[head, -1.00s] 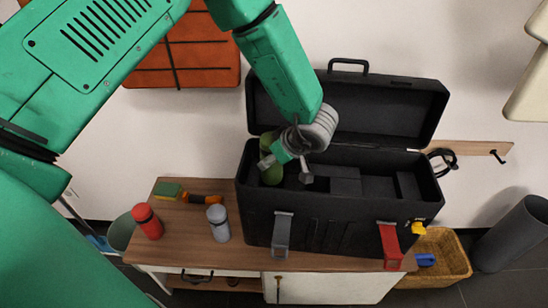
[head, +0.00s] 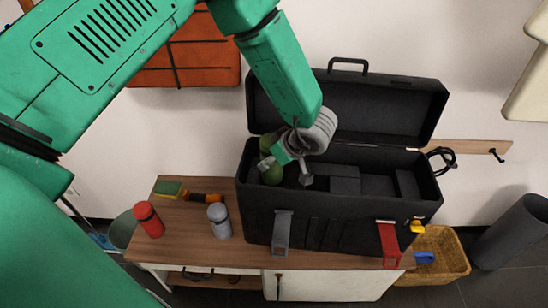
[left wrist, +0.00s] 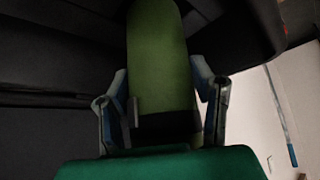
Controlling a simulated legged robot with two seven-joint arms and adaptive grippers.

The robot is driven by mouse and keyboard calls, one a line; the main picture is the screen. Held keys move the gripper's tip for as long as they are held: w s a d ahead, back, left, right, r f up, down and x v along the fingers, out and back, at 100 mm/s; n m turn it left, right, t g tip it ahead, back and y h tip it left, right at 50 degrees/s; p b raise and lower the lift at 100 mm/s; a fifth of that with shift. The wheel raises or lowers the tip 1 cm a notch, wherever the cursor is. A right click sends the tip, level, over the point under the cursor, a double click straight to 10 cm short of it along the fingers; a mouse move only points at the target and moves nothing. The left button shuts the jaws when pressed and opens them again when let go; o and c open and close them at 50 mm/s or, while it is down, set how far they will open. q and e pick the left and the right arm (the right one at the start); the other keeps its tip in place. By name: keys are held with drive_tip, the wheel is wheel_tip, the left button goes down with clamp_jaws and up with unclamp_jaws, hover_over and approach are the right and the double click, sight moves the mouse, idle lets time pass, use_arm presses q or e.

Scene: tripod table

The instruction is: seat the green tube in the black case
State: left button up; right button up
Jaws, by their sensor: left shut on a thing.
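The black case (head: 345,222) stands open on the wooden table, its lid (head: 385,110) tipped up at the back. The green tube (head: 272,174) is at the left end of the case's inside, partly hidden by my left gripper. In the left wrist view the green tube (left wrist: 158,65) runs up between the two fingers. My left gripper (head: 286,172) reaches down into the case from above and is shut on the tube; it also shows in the left wrist view (left wrist: 163,105). I cannot tell whether the tube touches the case floor. My right gripper is not in view.
A red bottle (head: 149,220), a grey bottle (head: 219,221), a green-yellow sponge (head: 168,189) and an orange-handled tool (head: 201,198) are on the table left of the case. A wicker basket (head: 446,257) and a dark cylinder (head: 512,234) are at right.

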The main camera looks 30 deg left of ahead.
sight(274, 168)
use_arm(q)
drive_tip(key=shift+f+b, duration=0.6)
drive_tip(key=shift+f, duration=1.15)
drive_tip(key=o, duration=1.7)
drive_tip(key=v, duration=1.2)
drive_tip(key=shift+f, duration=0.1)
